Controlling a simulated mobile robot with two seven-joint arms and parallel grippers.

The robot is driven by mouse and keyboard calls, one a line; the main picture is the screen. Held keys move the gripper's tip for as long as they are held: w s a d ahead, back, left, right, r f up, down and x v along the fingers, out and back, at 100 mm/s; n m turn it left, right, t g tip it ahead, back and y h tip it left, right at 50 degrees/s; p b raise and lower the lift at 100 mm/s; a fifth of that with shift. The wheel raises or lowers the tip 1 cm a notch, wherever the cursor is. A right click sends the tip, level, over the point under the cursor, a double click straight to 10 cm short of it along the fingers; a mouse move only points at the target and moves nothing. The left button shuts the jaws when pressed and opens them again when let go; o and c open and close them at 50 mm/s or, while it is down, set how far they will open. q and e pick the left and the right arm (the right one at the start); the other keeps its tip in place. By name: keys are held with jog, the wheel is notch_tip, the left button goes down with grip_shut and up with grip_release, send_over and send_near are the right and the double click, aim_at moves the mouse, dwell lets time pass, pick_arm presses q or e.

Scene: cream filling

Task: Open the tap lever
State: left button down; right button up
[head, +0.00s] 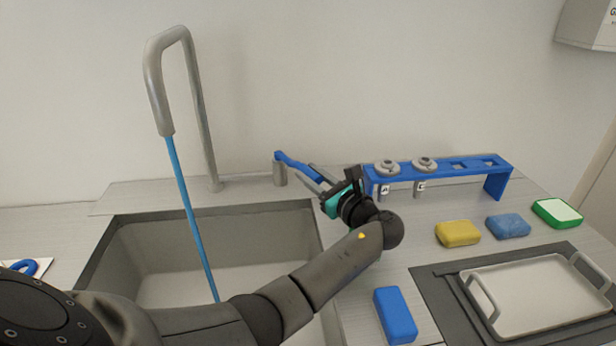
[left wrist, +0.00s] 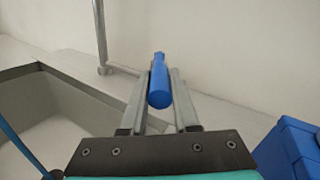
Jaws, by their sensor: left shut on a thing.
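The blue tap lever (head: 286,159) sits on a short grey post (head: 280,174) right of the tall grey tap (head: 202,110). My left gripper (head: 314,177) is at the lever's right end. In the left wrist view the blue lever (left wrist: 159,85) lies between the two fingers of my left gripper (left wrist: 160,90), which is shut on it. A thin blue stream of water (head: 190,215) runs from the tap spout into the sink (head: 150,240). My right gripper is not in view.
A blue rack (head: 495,172) with grey nozzles stands close right of my left gripper. Yellow (head: 458,233), blue (head: 508,227) and green-white (head: 557,213) sponges lie on the counter. A blue block (head: 395,315) and a metal tray (head: 530,295) are nearer the front.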

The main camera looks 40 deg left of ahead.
pick_arm(q)
jog(key=shift+w+d+f, duration=0.1)
jog(key=shift+w, duration=0.1)
jog(key=shift+g, duration=0.3)
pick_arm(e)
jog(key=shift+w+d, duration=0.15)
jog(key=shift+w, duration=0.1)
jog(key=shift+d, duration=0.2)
pick_arm(q)
jog(key=c, duration=0.7)
grip_release()
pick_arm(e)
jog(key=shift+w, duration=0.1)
pick_arm(q)
jog(key=shift+o, duration=0.2)
